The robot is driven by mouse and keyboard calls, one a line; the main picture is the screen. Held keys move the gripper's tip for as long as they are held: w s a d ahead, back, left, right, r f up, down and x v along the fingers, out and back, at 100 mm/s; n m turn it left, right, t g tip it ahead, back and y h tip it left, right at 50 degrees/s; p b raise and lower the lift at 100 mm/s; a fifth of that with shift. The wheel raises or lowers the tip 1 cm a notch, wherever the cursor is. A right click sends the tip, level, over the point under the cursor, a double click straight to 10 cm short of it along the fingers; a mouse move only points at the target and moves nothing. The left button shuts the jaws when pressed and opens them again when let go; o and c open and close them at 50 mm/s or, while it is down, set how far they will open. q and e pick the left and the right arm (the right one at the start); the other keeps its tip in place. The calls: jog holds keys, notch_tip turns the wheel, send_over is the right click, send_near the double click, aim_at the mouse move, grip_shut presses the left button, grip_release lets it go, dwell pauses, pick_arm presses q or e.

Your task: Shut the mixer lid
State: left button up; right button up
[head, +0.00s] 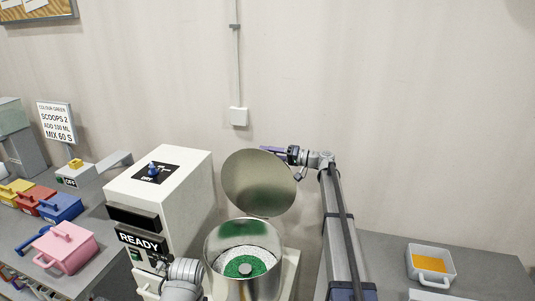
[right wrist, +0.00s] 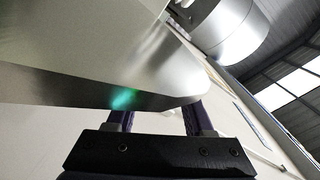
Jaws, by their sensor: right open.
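The mixer's round metal lid (head: 258,182) stands raised, tilted up above the metal bowl (head: 243,236). The bowl holds white and green granules around a central hub. The white mixer body (head: 165,195) with a READY display is left of the bowl. My right gripper (head: 280,151) is at the lid's upper right edge, partly behind it. In the right wrist view its purple fingers (right wrist: 158,115) are apart, and a shiny metal surface (right wrist: 110,70), apparently the lid, covers their tips. I cannot tell whether they touch it. My left arm enters at the bottom; its jaws do not show clearly.
Yellow, red, blue and pink (head: 66,248) lidded boxes stand on the left bench (head: 95,195), below a recipe sign (head: 56,123). A grey tray (head: 431,265) with orange contents is on the right bench. The wall behind carries a conduit and white box (head: 238,117).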

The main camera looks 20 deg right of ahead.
jog(key=shift+a, duration=0.1)
grip_shut()
dwell(0.3)
jog(key=shift+s, duration=0.15)
dwell(1.0)
